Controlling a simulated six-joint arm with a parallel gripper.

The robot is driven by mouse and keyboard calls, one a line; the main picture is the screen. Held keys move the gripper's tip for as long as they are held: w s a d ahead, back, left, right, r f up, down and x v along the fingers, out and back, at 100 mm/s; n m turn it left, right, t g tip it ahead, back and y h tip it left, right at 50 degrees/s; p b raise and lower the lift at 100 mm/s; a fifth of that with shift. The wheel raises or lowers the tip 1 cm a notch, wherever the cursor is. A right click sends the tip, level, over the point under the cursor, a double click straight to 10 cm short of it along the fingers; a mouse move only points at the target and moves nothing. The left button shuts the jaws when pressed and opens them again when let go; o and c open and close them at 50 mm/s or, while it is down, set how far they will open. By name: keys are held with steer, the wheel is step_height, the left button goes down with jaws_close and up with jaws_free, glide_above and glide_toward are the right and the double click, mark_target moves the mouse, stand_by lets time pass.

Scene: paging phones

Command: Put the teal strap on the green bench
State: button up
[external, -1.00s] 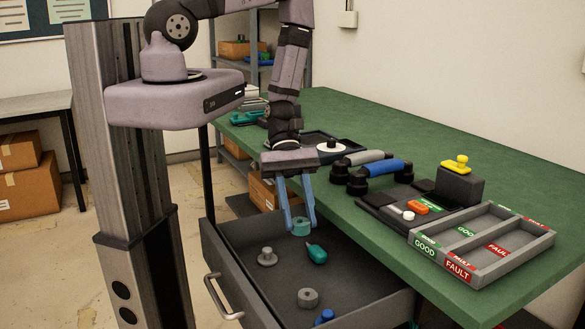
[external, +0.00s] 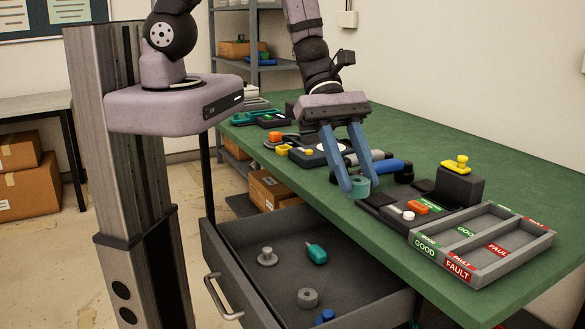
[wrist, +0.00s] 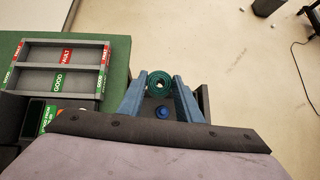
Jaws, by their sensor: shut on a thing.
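The teal strap (external: 360,187) is a small rolled coil. My gripper (external: 361,188) is shut on it, with the coil between its blue fingertips. In the wrist view the coil (wrist: 160,82) shows end-on between the fingertips, with a dark centre. The green bench (external: 480,160) runs from the back to the front right. In the external view the strap appears near the bench's front edge, above or beside it; its height over the surface is hard to tell. In the wrist view it appears over the drawer side, right of the bench (wrist: 118,52).
The open drawer (external: 240,235) holds a teal-handled item (external: 316,253), grey parts (external: 308,298) and a blue part (external: 325,316). On the bench stand a sorting tray (external: 500,258) marked GOOD and FAULT, a dark block with a yellow knob (external: 460,180) and handsets. The back right of the bench is clear.

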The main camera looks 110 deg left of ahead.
steer(key=w+a+f+n+t+y+b, duration=0.1)
steer(key=w+a+f+n+b, duration=0.15)
steer(key=w+a+b, duration=0.5)
steer(key=w+a+f+n+t+y+b, duration=0.1)
steer(key=w+a+f+n+y+b, duration=0.15)
steer(key=w+a, duration=0.9)
steer(key=w+a+n+t+y+b, duration=0.1)
steer(key=w+a+n+y+b, duration=0.15)
steer(key=w+a+b, duration=0.45)
steer(key=a+n+y, duration=0.2)
steer(key=a+n, duration=0.2)
steer(key=a, duration=1.2)
steer(key=shift+w+d+f, duration=0.1)
steer(key=shift+d+f, duration=0.05)
steer(key=shift+f, duration=4.55)
steer(key=shift+f, duration=0.1)
steer(key=o, duration=1)
